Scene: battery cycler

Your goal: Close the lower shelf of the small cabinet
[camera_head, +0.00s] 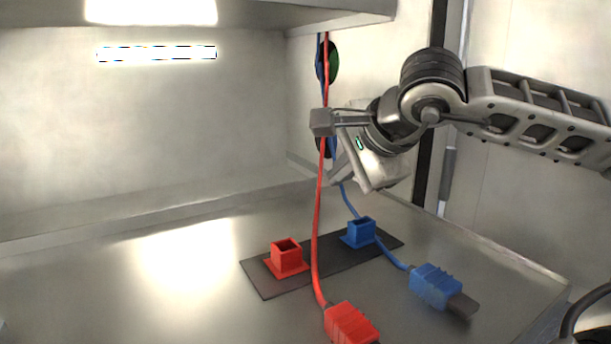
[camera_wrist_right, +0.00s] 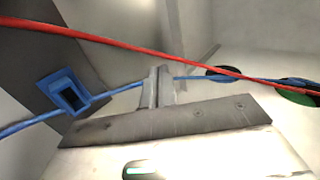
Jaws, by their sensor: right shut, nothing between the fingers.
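The lower shelf (camera_head: 130,285) is a pale metal surface that fills the bottom of the head view. Its right edge runs toward the lower right corner, and its front edge is out of frame, so I cannot tell how far out it sits. My right gripper (camera_head: 335,180) hangs over its back right part, pointing left and down, close to the red and blue cables. In the right wrist view its fingers (camera_wrist_right: 157,87) are together and empty, with the blue cable passing behind them. My left gripper is not in view.
A dark plate (camera_head: 270,285) on the shelf bears a red socket (camera_head: 287,259) and a blue socket (camera_head: 359,233). A red plug (camera_head: 350,323) and a blue plug (camera_head: 434,286) lie in front, their cables rising to the right wall. An upper shelf (camera_head: 270,20) hangs above.

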